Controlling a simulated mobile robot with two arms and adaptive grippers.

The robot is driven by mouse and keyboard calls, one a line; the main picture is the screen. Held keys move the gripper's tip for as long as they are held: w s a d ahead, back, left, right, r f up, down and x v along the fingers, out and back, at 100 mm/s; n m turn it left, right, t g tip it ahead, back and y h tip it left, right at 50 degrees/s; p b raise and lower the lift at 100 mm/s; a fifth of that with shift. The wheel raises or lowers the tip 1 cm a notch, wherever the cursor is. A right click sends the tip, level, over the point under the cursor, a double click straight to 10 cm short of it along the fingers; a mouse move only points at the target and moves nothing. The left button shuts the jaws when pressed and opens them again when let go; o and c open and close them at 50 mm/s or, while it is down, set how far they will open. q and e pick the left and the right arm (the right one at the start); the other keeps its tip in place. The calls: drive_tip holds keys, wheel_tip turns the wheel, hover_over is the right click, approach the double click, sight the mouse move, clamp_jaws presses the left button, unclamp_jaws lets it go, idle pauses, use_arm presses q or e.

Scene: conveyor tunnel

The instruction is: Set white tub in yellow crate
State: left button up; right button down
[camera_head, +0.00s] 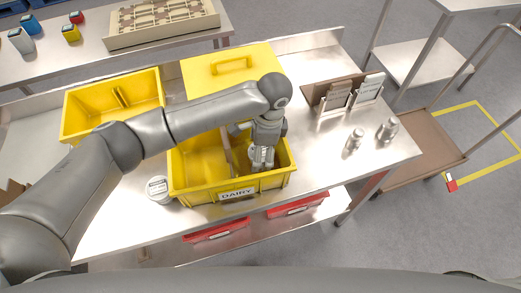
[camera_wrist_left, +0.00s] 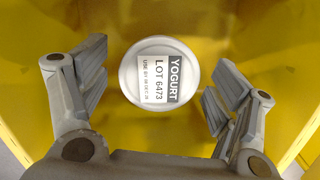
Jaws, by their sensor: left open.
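The yellow crate (camera_head: 205,198) with a "DAIRY" label sits at the front of the steel table. A divider splits its inside. My left gripper (camera_head: 263,160) reaches down into its right compartment. In the left wrist view a round white tub (camera_wrist_left: 150,85), labelled "YOGURT LOT 6473", lies between the open fingers with yellow walls around it. A gap shows between the lid and each finger. In the head view my gripper hides this tub. Another white tub (camera_head: 158,189) with a printed lid stands on the table outside the crate's left wall. My right gripper is not in view.
An open yellow bin (camera_head: 112,102) stands behind left, and a yellow lidded box (camera_head: 230,70) behind. A card rack (camera_head: 345,95) and two metal shakers (camera_head: 387,130) stand on the right. Bare table lies between the crate and shakers.

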use_arm(q)
wheel_tip(320, 180, up, 11)
drive_tip(key=d+b, duration=0.1)
drive_tip(key=b, duration=0.1)
drive_tip(key=shift+d+r, duration=0.2)
